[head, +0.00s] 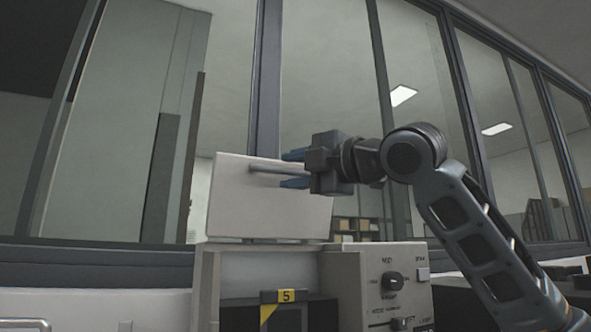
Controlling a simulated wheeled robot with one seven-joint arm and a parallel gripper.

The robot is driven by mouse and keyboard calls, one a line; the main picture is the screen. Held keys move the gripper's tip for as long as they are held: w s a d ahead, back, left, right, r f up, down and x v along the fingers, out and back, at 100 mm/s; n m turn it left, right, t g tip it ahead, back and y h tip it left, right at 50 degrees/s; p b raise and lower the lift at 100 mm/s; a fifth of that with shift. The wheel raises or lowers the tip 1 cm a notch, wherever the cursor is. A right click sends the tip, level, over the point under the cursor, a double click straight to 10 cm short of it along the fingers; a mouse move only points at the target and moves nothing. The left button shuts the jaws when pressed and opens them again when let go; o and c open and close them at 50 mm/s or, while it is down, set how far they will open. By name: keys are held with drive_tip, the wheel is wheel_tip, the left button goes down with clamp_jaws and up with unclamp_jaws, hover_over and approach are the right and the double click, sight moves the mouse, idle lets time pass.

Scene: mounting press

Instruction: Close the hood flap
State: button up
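The hood flap (235,205) is a pale, flat panel standing raised and slightly tilted above the press (260,262). A grey bar handle (265,168) runs across its upper part. My gripper (285,169) reaches in from the right with two blue fingers. The fingers are spread, one above and one below the bar, with gaps to it. The bar's right end is hidden at the gripper's body. I cannot tell whether the fingertips touch the flap.
Framed windows stand behind. My arm fills the right side.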

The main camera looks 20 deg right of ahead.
clamp_jaws()
drive_tip(key=shift+f, duration=0.15)
idle(0.4)
